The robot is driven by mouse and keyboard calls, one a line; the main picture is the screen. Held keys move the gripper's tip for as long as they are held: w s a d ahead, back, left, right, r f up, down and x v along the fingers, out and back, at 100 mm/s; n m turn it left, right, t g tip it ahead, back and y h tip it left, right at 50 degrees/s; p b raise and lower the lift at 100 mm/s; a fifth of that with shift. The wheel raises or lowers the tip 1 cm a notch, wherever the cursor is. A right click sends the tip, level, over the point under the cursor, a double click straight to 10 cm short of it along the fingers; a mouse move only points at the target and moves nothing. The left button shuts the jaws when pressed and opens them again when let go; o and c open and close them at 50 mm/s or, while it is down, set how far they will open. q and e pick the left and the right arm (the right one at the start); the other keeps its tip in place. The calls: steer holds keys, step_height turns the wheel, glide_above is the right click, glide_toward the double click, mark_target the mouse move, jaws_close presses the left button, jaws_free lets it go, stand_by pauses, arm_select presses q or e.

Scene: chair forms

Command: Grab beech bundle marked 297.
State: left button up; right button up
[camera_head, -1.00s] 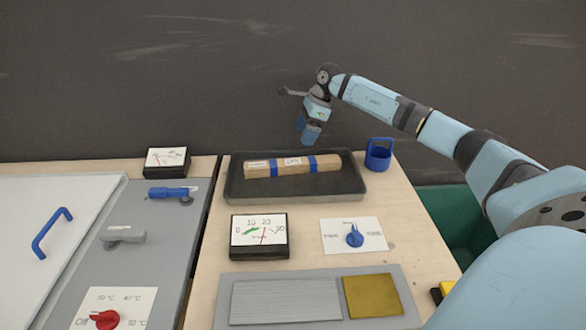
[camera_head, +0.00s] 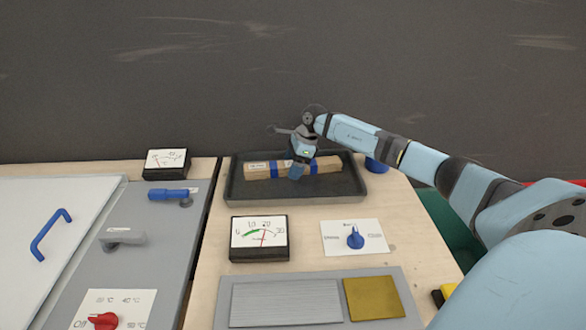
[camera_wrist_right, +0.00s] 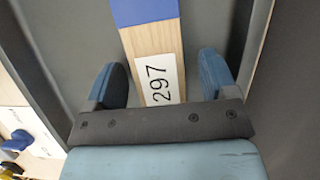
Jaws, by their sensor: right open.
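The beech bundle (camera_head: 263,170) is a long pale wood block with blue bands. It lies in a dark tray (camera_head: 229,190) on the bench. In the right wrist view the bundle (camera_wrist_right: 152,38) carries a white label reading 297 (camera_wrist_right: 158,80). My right gripper (camera_head: 296,174) is over the bundle in the head view and hides part of its middle. In the right wrist view its open blue fingers (camera_wrist_right: 163,82) stand on either side of the labelled part, with gaps to the wood. I cannot tell its exact height. My left gripper is not in view.
A blue cup-like holder (camera_head: 376,165) is beside the tray at right. A gauge (camera_head: 259,239) and a blue knob (camera_head: 355,238) are in front of the tray. A grey panel with a blue handle (camera_head: 168,193) lies to the left. A dark wall stands behind.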

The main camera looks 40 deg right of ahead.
steer(key=c, duration=1.1)
steer(key=shift+r, duration=0.1)
steer(key=shift+c, duration=0.5)
steer(key=shift+r, duration=0.1)
